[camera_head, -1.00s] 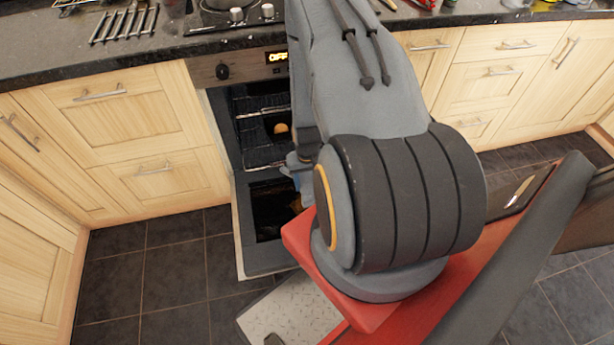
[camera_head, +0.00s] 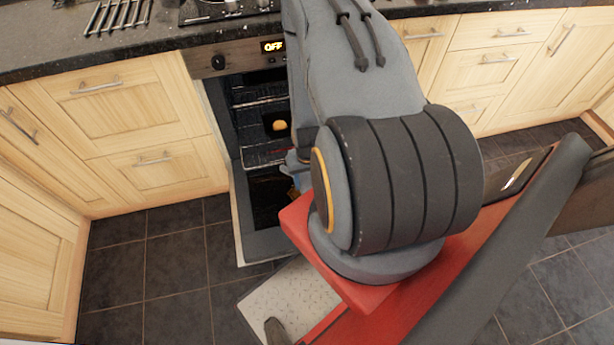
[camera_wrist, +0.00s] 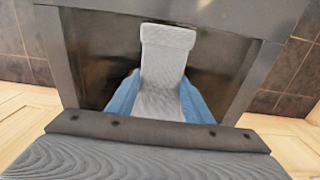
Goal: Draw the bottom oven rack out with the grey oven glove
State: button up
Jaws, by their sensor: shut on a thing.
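The grey quilted oven glove (camera_wrist: 165,70) stands upright in the wrist view, clasped between the blue fingers of my gripper (camera_wrist: 161,90). In the head view only a small blue part of the gripper shows at the oven opening, beside my arm, which hides the rest. The bottom oven rack (camera_head: 258,161) shows its left part low in the oven cavity, just above the open door. Whether the glove touches the rack is hidden in the head view, and I see no rack in the wrist view.
The oven door (camera_head: 262,238) hangs open and low. An upper rack (camera_head: 258,102) is in the oven, with a small orange-brown item (camera_head: 280,125) below it. Pale cupboards (camera_head: 120,110) flank the oven. The tiled floor (camera_head: 150,250) is clear at left.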

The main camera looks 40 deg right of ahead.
jog(key=shift+s+a+p, duration=0.2)
jog(key=shift+s+a, duration=0.1)
jog(key=shift+s, duration=0.3)
jog(key=shift+s+a+p, duration=0.25)
jog(key=shift+s, duration=0.35)
jog(key=shift+s+a+p, duration=0.2)
jog(key=shift+s+a, duration=0.1)
jog(key=shift+s, duration=0.3)
jog(key=shift+s+a+p, duration=0.35)
jog(key=shift+s+a, duration=0.1)
jog(key=shift+s, duration=0.4)
jog(key=shift+s+a+p, duration=0.35)
jog(key=shift+s+a, duration=0.05)
jog(key=shift+s, duration=0.4)
jog(key=shift+w+d+r+p, duration=0.15)
jog(key=shift+r+p, duration=0.45)
jog(key=shift+r, duration=0.3)
jog(key=shift+w+r+p, duration=0.1)
jog(key=shift+r+p, duration=0.5)
jog(key=shift+r, duration=0.3)
jog(key=s+a+r+p, duration=0.3)
jog(key=s+a+p, duration=0.2)
jog(key=s, duration=0.5)
jog(key=shift+s+p, duration=0.3)
jog(key=shift+s, duration=0.1)
